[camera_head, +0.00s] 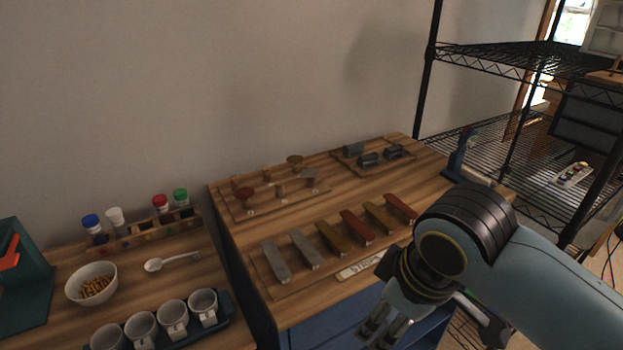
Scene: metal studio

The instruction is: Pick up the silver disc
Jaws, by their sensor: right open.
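A wooden peg board (234,216) lies on the right-hand wooden worktop. On it are a reddish disc (243,193), a brownish disc (295,160) and a grey flat piece (309,174). The grey piece is the only silvery one on that board, but it is too small to tell whether it is a disc. My right gripper (385,333) is open at the lower right, by the front edge of this worktop. It points down and is well apart from the peg board. My left gripper is not in view.
Several metal bars (331,237) lie on a board between my right gripper and the peg board. Dark metal parts sit on another board (398,163) behind. A blue tool (459,158) stands near the black wire shelf (480,120). Cups (172,317) and a bowl (91,283) are left.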

